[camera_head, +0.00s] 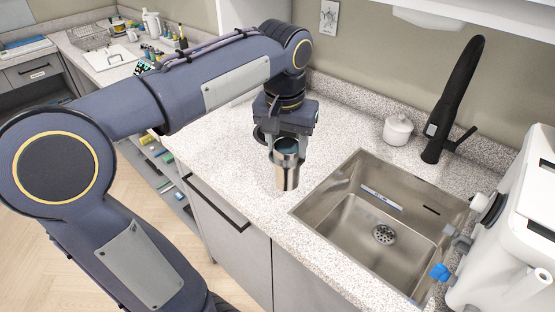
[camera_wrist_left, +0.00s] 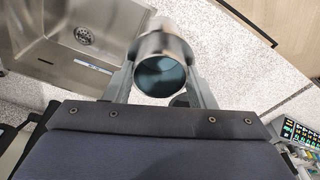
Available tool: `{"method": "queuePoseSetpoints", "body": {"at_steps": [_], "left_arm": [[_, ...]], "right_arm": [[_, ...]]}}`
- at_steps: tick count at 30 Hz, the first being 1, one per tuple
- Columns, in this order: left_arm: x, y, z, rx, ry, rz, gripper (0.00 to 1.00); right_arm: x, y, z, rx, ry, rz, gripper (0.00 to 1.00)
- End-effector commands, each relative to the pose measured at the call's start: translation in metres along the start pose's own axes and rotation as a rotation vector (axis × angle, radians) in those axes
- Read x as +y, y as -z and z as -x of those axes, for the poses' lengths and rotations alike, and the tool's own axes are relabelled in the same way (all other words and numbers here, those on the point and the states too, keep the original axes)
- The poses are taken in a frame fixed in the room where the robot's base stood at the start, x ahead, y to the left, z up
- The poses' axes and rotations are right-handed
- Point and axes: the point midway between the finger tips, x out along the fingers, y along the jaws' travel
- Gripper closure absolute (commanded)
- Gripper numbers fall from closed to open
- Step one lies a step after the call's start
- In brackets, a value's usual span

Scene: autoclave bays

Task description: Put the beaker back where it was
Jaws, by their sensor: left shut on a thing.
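A shiny metal beaker (camera_head: 287,170) hangs upright below my left gripper (camera_head: 283,150), at the left of the sink in the head view. My left gripper is shut on the beaker near its upper part. In the left wrist view the beaker (camera_wrist_left: 161,62) shows its round open mouth between the two fingers, with a dark bluish inside. In the head view the beaker is in front of the counter; I cannot tell whether its base touches it. My right gripper is not in view.
A steel sink (camera_head: 345,172) with a black faucet (camera_head: 452,100) lies right of the beaker. A white lidded pot (camera_head: 397,130) stands behind the sink. White equipment (camera_head: 510,240) stands at the right edge. The speckled counter (camera_head: 225,150) left of the beaker is clear.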

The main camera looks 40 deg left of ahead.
Motion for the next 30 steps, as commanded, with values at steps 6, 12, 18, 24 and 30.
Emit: {"method": "queuePoseSetpoints", "body": {"at_steps": [6, 12, 18, 24, 30], "left_arm": [[-0.026, 0.029, -0.041, -0.004, 0.001, 0.002, 0.76], [-0.036, 0.039, -0.064, -0.002, 0.0, -0.001, 0.76], [-0.042, 0.045, -0.083, -0.004, 0.0, -0.002, 0.76], [-0.041, 0.041, -0.105, -0.001, -0.001, -0.002, 0.76], [-0.041, 0.041, -0.106, 0.001, -0.001, -0.002, 0.76]], "right_arm": [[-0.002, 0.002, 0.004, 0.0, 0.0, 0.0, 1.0], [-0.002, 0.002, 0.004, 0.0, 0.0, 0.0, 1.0], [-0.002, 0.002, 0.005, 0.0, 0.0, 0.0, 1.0], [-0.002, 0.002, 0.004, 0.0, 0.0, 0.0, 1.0], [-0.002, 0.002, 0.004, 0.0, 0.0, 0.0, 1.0]]}}
